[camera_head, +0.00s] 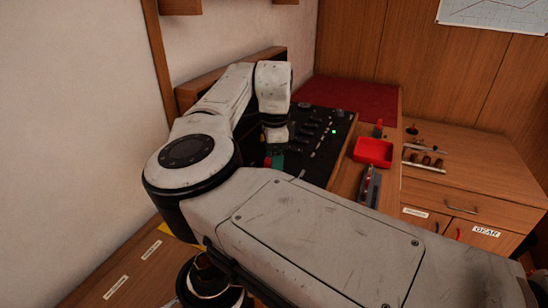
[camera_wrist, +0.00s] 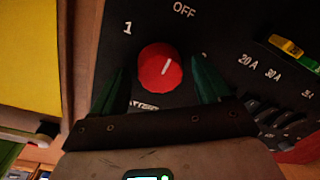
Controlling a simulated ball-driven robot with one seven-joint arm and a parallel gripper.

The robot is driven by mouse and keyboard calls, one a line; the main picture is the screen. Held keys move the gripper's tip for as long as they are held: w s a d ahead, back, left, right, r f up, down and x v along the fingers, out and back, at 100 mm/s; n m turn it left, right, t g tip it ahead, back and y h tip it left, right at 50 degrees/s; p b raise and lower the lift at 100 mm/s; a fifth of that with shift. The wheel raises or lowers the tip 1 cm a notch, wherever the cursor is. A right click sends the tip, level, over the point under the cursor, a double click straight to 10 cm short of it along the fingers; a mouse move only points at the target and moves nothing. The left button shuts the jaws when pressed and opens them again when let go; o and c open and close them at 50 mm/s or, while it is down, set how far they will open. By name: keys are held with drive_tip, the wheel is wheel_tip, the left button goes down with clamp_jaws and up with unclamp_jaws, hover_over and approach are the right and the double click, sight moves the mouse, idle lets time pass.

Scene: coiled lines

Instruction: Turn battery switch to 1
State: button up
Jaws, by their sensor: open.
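The battery switch is a round red knob (camera_wrist: 152,80) on a black panel, with "BATTERY" lettering partly hidden below it. Its white mark points up and slightly right, roughly toward the "OFF" label (camera_wrist: 184,10). The "1" label (camera_wrist: 128,28) is at its upper left. My gripper (camera_wrist: 158,66) is open, with one green finger on each side of the knob. Small gaps seem to show, but I cannot tell whether either finger touches. In the head view my gripper (camera_head: 274,161) is over the left part of the black panel (camera_head: 340,120), and my arm hides the knob.
A row of small switches (camera_wrist: 275,118) labelled 20 A and 30 A lies right of the knob, below yellow and green parts (camera_wrist: 292,48). A wall stands left.

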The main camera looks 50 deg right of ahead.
drive_tip(key=c, duration=1)
drive_tip(key=shift+c, duration=0.2)
drive_tip(key=shift+p, duration=0.3)
drive_tip(key=n+p, duration=0.2)
drive_tip(key=p, duration=0.1)
drive_tip(key=shift+r, duration=0.3)
drive_tip(key=n+p, duration=0.3)
drive_tip(key=p, duration=0.1)
drive_tip(key=n+p, duration=0.4)
drive_tip(key=shift+d+f+y, duration=0.1)
drive_tip(key=shift+y, duration=0.2)
drive_tip(key=shift+w+f+n+p, duration=0.1)
drive_tip(key=shift+f+n+p, duration=0.05)
drive_tip(key=shift+n+p, duration=1.3)
